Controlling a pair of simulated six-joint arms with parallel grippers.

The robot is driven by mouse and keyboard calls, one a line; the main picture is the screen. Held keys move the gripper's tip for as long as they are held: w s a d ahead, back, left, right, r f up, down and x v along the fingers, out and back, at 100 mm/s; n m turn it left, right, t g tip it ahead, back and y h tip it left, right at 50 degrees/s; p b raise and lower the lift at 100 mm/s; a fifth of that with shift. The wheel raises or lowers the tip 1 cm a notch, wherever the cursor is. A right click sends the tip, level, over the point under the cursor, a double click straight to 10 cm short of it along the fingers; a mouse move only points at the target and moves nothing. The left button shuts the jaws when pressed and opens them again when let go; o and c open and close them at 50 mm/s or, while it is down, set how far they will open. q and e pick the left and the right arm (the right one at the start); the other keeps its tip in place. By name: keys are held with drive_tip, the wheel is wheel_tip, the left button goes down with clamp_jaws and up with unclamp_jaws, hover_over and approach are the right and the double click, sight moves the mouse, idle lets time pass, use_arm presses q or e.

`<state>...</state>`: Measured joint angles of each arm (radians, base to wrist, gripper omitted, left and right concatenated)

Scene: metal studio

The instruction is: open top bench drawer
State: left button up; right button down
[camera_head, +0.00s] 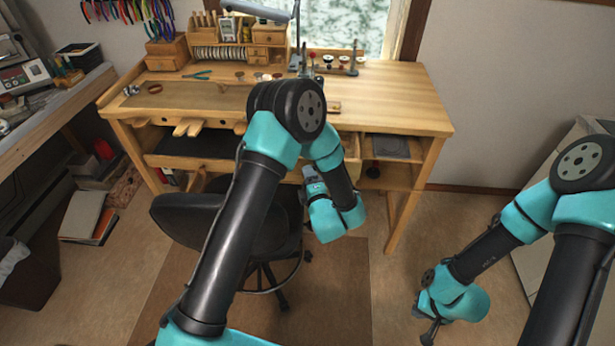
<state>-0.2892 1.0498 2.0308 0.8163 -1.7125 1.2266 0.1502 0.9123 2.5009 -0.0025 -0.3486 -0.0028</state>
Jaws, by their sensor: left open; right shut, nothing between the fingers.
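The wooden workbench (400,95) stands against the back wall. Under its top is a wide pull-out with a dark inside (200,145), and on the right an open shelf compartment (390,147). My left arm crosses the middle of the bench and hides part of its front, so the top drawer's front and handle cannot be made out clearly. My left gripper (313,175) is open, pointing at the bench front below the top; its fingertips are mostly hidden, and contact cannot be told. My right gripper (431,335) is shut and empty, low at the right above the floor, away from the bench.
A dark swivel chair (195,220) stands before the bench, behind my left arm. Small tools and a wooden organiser (235,50) sit on the benchtop. A side desk (45,105) is at left, a pale cabinet (545,200) at right. Floor between the bench and my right gripper is clear.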

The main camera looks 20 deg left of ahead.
use_arm(q)
drive_tip(key=shift+w+a, duration=0.3)
drive_tip(key=shift+w, duration=0.2)
clamp_jaws()
idle(0.3)
